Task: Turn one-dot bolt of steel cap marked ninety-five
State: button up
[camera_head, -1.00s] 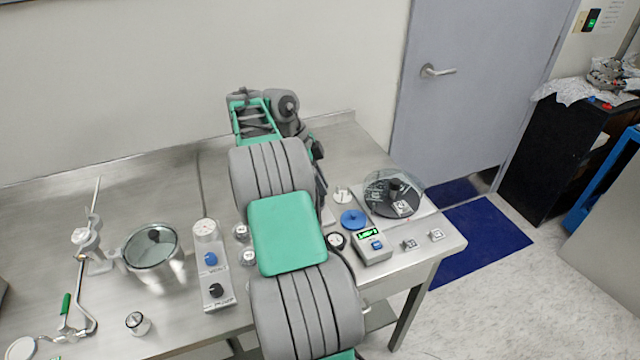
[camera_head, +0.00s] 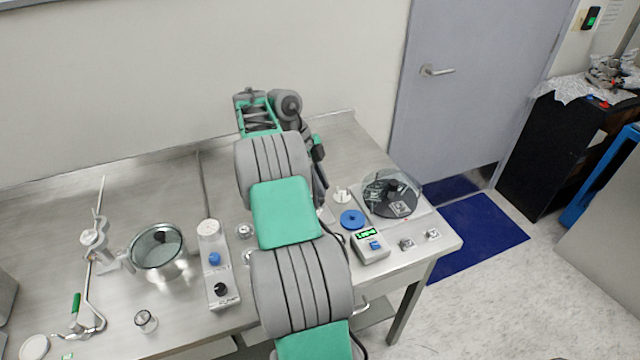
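Several small steel pieces stand on the steel bench: one at the front left (camera_head: 146,321), one left of my arm (camera_head: 245,230), and two at the right front, a left one (camera_head: 406,244) and a right one (camera_head: 432,234). Their markings and any dots are too small to read, so I cannot tell which is the cap marked ninety-five. My arm reaches over the middle of the bench toward the back wall. My gripper is largely hidden behind my arm links, and its fingers cannot be made out.
A steel pot (camera_head: 158,250) and a clamp stand (camera_head: 97,245) are at left. A grey panel with knobs (camera_head: 217,275) stands left of my arm. At right are a blue disc (camera_head: 352,219), a green-display box (camera_head: 370,247) and a clear-covered round device (camera_head: 393,196). The back left bench is clear.

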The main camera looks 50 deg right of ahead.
jog(key=p+v, duration=0.6)
jog(key=v, duration=0.1)
jog(key=shift+w+a+r, duration=0.1)
jog(key=shift+w+r, duration=0.1)
jog(key=shift+r, duration=0.15)
